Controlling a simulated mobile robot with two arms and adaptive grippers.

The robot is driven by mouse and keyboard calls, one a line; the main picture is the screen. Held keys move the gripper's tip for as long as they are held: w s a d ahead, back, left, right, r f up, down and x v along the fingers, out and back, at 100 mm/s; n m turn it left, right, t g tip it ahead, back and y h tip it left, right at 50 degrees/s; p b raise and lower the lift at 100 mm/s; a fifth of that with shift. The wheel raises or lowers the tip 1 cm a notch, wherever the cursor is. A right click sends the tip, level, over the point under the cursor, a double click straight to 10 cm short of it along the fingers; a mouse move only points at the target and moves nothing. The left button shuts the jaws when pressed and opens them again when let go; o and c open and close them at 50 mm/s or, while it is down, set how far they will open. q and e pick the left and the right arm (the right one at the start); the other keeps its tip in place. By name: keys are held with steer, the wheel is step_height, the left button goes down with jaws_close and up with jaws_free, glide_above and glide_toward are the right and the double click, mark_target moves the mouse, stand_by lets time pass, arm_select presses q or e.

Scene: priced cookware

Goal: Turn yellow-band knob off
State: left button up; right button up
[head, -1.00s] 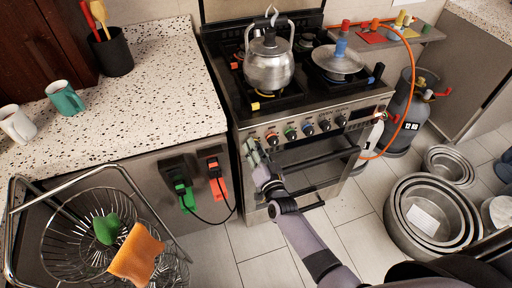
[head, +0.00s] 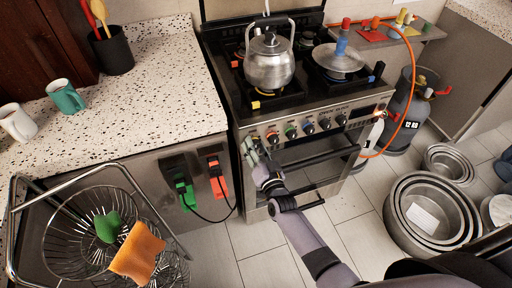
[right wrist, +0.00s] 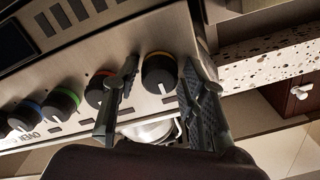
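The yellow-band knob (right wrist: 160,72) is a dark round knob with a yellow ring in the right wrist view. Its white pointer line is directed toward the picture's lower edge. My right gripper (right wrist: 157,95) is open, with one finger on each side of this knob. The right-hand finger is very close to it; contact is unclear. A gap shows at the left-hand finger. In the head view my right gripper (head: 252,151) is at the left end of the stove's knob row and largely hides the knob. My left gripper is not in view.
The red-band knob (right wrist: 97,90) is just beyond the left-hand finger. Green (right wrist: 60,103) and blue (right wrist: 27,115) ones continue the row. The oven handle (head: 318,158) runs below.

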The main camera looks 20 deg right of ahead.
steer(key=s, duration=1.2)
steer(key=shift+d, duration=0.2)
steer(key=shift+f, duration=0.1)
steer(key=s+f+n+g+y, duration=0.15)
steer(key=s+f+g, duration=0.4)
steer(key=f, duration=0.75)
steer(key=s+f+n+g, duration=0.3)
steer(key=s+f, duration=0.5)
steer(key=f, duration=0.5)
steer(key=s+d+f+n+g, duration=0.1)
steer(key=s+d+f+g, duration=0.1)
steer(key=s+f, duration=0.3)
steer(key=s+d+f+n+g+h, duration=0.1)
steer(key=s+f, duration=0.4)
steer(key=s, duration=0.7)
steer(key=s+d+f+n+g+h, duration=0.1)
steer(key=s+d+f+n+g, duration=0.1)
steer(key=s, duration=0.7)
step_height(320, 180, down, 3)
steer(key=d+g, duration=0.1)
steer(key=g, duration=0.2)
steer(key=shift+s, duration=0.15)
